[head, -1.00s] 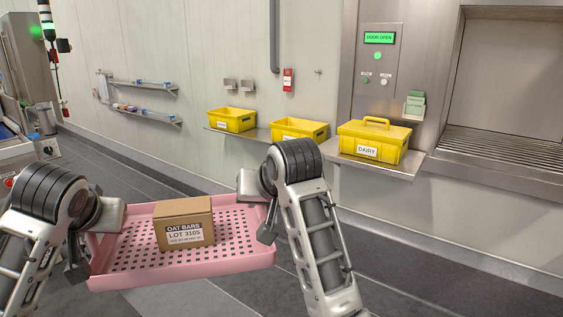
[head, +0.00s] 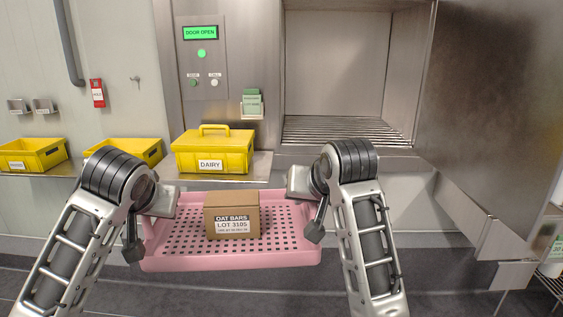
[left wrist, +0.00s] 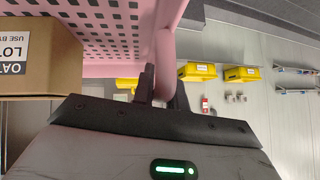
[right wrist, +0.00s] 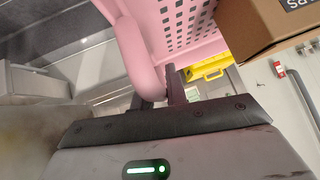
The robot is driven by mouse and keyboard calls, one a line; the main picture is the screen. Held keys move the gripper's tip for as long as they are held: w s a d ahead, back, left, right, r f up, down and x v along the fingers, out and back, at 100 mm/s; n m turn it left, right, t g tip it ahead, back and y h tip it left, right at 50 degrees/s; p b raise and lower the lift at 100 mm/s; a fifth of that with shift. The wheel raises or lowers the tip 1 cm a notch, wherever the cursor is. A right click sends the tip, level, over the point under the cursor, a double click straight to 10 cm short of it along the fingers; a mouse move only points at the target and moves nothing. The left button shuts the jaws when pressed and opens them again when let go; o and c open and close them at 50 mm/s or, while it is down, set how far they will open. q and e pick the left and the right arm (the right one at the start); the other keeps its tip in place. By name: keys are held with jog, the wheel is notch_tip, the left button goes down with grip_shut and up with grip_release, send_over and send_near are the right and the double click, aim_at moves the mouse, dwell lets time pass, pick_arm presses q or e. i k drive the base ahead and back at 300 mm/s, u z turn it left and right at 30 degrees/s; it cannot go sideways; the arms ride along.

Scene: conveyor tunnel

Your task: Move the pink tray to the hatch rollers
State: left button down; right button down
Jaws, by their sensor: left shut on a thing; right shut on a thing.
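The pink tray (head: 275,257) is held level in front of me in the head view, with a brown box (head: 231,214) labelled OAT BARS, LOT 3105 upright on it. My left gripper (head: 140,232) is shut on the tray's left side; the left wrist view shows its fingers (left wrist: 160,90) around the pink rim. My right gripper (head: 315,215) is shut on the tray's right side, its fingers on the rim in the right wrist view (right wrist: 160,92). The hatch rollers (head: 345,131) lie in the open steel hatch, beyond the tray and to its right. The rollers are empty.
A yellow DAIRY box (head: 213,152) with a handle stands on a shelf left of the hatch. Yellow bins (head: 32,153) stand further left. A large open steel door (head: 492,110) is right of the hatch. The panel (head: 201,33) reads DOOR OPEN.

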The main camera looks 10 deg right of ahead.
aim_at(341, 131)
jog(key=z, duration=0.75)
jog(key=i, duration=1.25)
jog(key=z, duration=0.3)
jog(key=i, duration=1.45)
jog(key=u, duration=0.45)
jog(key=i, duration=0.8)
jog(key=u, duration=0.25)
